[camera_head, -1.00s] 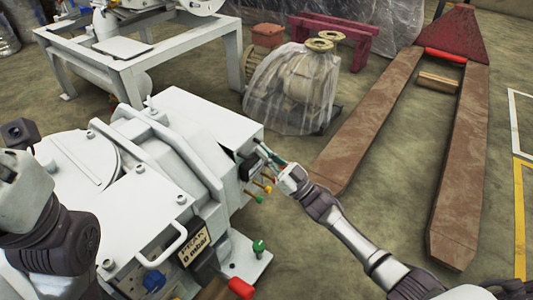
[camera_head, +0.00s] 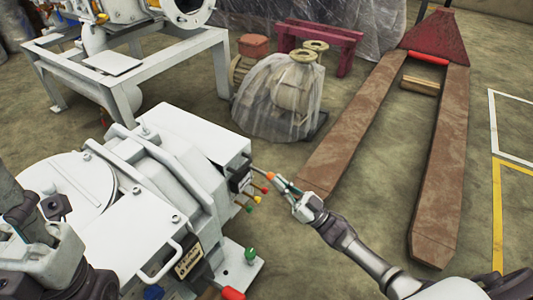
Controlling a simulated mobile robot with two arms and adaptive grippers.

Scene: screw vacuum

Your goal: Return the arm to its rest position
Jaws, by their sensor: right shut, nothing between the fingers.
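My right arm (camera_head: 345,238) comes in from the lower right. Its gripper (camera_head: 280,184) is shut and empty, beside the right-hand end of the white vacuum pump (camera_head: 195,135). A small orange-tipped part (camera_head: 270,175) on the pump's side shows close to the fingertips; whether they touch it I cannot tell. My left arm (camera_head: 45,255) shows at the left edge in front of the pump, and its fingers cannot be made out.
Small coloured knobs (camera_head: 257,199) and a green knob (camera_head: 250,254) project from the pump. Rusty pallet forks (camera_head: 440,185) lie to the right. A plastic-wrapped machine (camera_head: 275,105) and a white frame table (camera_head: 130,65) stand behind. Open floor lies between pump and forks.

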